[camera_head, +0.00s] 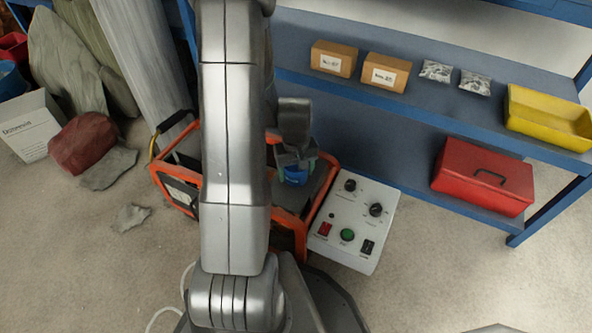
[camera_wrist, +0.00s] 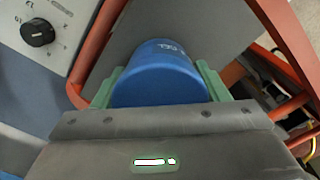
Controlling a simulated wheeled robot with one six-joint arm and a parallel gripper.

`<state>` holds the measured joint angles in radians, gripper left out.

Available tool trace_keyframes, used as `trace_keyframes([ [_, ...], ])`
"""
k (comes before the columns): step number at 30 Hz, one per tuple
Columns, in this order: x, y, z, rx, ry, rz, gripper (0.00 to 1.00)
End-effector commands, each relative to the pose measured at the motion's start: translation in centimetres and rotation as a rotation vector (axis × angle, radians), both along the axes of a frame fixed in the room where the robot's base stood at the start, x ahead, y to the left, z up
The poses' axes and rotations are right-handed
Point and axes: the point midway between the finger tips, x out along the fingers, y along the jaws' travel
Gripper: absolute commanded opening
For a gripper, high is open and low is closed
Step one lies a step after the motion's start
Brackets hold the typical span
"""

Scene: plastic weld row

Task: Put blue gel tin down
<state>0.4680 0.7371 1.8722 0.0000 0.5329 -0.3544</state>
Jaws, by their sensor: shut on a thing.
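The blue gel tin (camera_wrist: 160,75) is a blue cylinder with small white lettering near its far end. In the wrist view it sits between the green finger pads of my gripper (camera_wrist: 156,88), which is shut on it. In the head view the blue tin (camera_head: 296,175) shows below my gripper (camera_head: 297,165), over the grey top of an orange-framed machine (camera_head: 307,200). I cannot tell whether the tin touches that grey surface. My arm hides the middle of the machine.
A white control box (camera_head: 352,222) with knobs and buttons stands right of the machine. Rocks (camera_head: 88,145) lie left. Floor at right front is clear.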

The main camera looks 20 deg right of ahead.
Motion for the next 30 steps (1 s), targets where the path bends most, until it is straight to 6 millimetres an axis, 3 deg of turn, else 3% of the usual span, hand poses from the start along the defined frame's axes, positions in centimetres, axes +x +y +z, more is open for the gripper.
trace_keyframes([
  [9, 0.1, -0.1, 6.4, -0.003, -0.005, 0.000, 0.36],
  [15, 0.1, 0.0, 9.2, -0.001, -0.003, 0.000, 0.36],
  [23, 0.8, 0.5, 9.8, 0.000, -0.001, 0.006, 0.36],
  [30, 5.3, 3.9, 10.3, -0.001, -0.003, 0.034, 0.36],
])
